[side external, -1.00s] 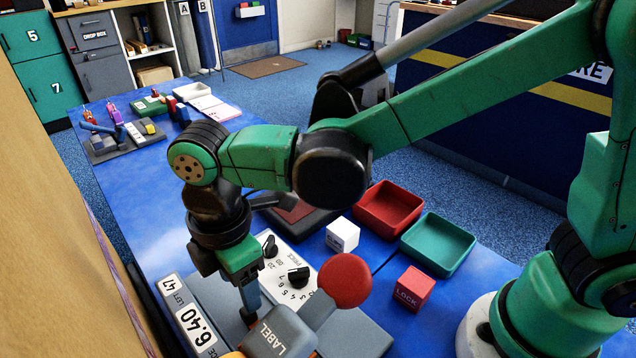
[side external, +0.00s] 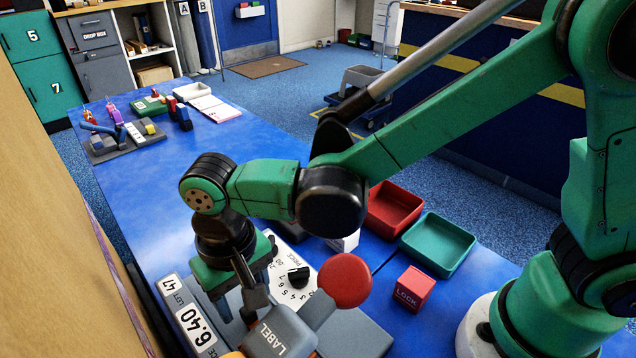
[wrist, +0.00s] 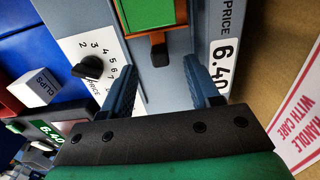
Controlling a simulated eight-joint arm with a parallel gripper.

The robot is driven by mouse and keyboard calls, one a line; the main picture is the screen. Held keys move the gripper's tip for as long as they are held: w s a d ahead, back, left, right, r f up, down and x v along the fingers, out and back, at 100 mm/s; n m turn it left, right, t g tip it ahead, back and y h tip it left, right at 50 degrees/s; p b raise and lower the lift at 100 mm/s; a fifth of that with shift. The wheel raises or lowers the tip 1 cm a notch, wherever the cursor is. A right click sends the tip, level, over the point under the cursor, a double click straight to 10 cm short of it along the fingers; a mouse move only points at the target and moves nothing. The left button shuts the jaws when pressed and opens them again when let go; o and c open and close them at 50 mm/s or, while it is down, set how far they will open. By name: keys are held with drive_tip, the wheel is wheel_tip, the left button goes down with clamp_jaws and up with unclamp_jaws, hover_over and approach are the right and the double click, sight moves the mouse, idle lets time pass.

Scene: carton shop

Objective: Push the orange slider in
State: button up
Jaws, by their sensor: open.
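An orange part (wrist: 159,40), which looks like the slider, shows at the top of the wrist view, below a green block (wrist: 148,14) on the grey machine (wrist: 172,88). My gripper (wrist: 160,64) is open and empty. Its two fingers stand apart over the grey panel, one on each side of the line of the orange part, and it lies just beyond their tips. In the side view my gripper (side external: 241,309) is low over the machine (side external: 355,335), behind the grey LABEL block (side external: 279,334). The slider is not clearly visible there; I cannot tell how far in it is.
A dial (side external: 298,274) and a red round knob (side external: 344,281) are right of my gripper. A 6.40 price plate (side external: 197,328) is on its left. A red LOCK cube (side external: 413,289), a red tray (side external: 393,209) and a teal tray (side external: 438,244) stand further right.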

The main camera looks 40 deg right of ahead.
drive_tip(key=shift+f, duration=1.35)
clamp_jaws()
idle(0.4)
